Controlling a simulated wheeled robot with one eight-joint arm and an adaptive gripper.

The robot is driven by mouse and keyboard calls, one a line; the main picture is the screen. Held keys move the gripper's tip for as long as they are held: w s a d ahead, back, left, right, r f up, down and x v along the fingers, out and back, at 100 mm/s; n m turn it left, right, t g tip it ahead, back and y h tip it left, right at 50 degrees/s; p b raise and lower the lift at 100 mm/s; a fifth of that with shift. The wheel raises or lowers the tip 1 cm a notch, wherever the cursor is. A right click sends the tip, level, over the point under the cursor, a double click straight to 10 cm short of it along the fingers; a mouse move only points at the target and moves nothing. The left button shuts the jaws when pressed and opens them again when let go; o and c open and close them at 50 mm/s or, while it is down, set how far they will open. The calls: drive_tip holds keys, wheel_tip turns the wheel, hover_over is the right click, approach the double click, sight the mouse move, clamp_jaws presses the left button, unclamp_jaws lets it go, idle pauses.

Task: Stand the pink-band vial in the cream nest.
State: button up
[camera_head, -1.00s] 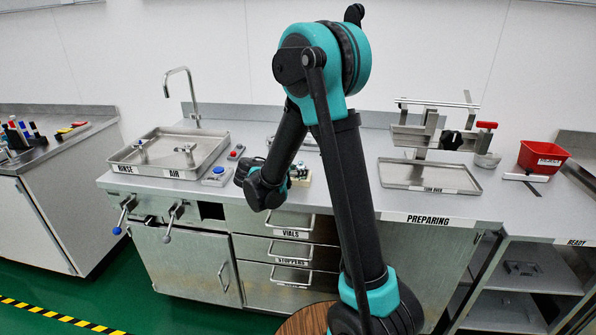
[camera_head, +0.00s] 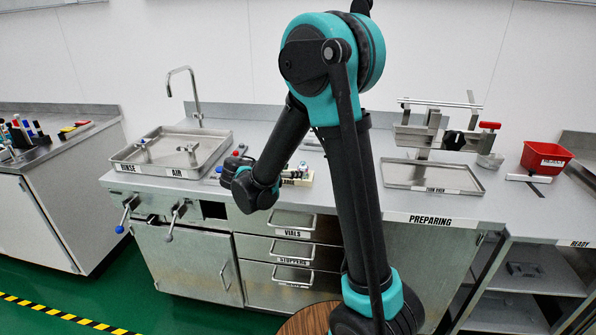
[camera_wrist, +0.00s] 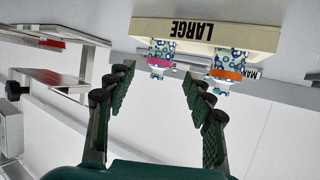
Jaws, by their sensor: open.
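The pink-band vial (camera_wrist: 160,58) has a clear, blue-patterned body and stands in the cream block marked LARGE (camera_wrist: 205,34), in the inverted wrist view. An orange-band vial (camera_wrist: 227,74) stands beside it in the same block. My gripper (camera_wrist: 160,80) is open and empty. Its fingertips lie on either side of the pink-band vial in the picture, with the vial beyond them; I see no contact. In the head view a bit of the cream block (camera_head: 305,178) shows on the counter between my arm's links; the vials and gripper are mostly hidden there.
The rinse tray (camera_head: 193,168) lies left of the block. A drip tray (camera_head: 433,187) with a metal stand and a red bin (camera_head: 545,159) are to the right. Drawers marked VIALS and STOPPERS (camera_head: 290,245) are below the counter. The counter marked PREPARING has free room at its front.

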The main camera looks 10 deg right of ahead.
drive_tip(key=v, duration=0.6)
